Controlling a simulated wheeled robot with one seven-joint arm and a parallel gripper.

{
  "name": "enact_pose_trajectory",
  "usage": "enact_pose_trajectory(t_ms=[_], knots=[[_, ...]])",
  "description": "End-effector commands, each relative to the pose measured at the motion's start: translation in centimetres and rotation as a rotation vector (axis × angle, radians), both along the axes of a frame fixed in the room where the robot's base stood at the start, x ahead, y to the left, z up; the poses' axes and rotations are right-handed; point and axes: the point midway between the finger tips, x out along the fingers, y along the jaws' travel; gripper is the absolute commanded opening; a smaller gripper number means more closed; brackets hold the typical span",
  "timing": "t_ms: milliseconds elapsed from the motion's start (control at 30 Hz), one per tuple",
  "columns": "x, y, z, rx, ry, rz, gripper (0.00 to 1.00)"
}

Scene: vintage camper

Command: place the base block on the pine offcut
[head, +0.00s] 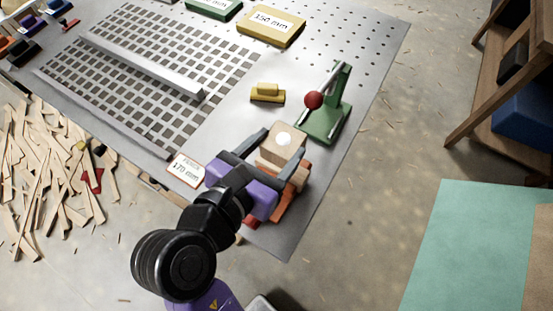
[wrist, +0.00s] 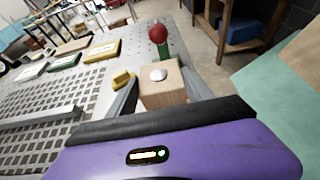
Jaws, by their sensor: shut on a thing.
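A pale wooden block (head: 280,155) with a round white spot on top sits between the fingers of my gripper (head: 287,147). It also shows in the wrist view (wrist: 162,93), with a finger at each side. My gripper is shut on this block, near the right front corner of the grey metal table (head: 345,165). Orange-red and brown pieces (head: 292,197) lie below and beside the gripper, partly covered by it. I cannot make out the pine offcut for certain; the gripper and block hide what lies directly beneath.
A green stand with a red ball (head: 313,100) is close behind the block. A small yellow block (head: 267,93) lies to its left. A label card (head: 186,169) is left of my gripper. A slotted grid with a metal bar (head: 145,65) fills the table's left.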

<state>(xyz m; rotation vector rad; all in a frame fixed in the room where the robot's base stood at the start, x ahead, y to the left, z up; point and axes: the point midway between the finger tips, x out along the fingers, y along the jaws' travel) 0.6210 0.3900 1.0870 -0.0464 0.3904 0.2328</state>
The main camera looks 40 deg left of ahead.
Motion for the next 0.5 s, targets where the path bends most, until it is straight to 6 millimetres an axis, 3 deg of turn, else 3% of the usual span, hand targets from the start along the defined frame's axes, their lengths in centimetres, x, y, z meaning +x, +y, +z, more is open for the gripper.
enact_pose_trajectory(t_ms=[500], knots=[[0.0, 0.0, -5.4, -0.001, -0.001, 0.000, 0.15]])
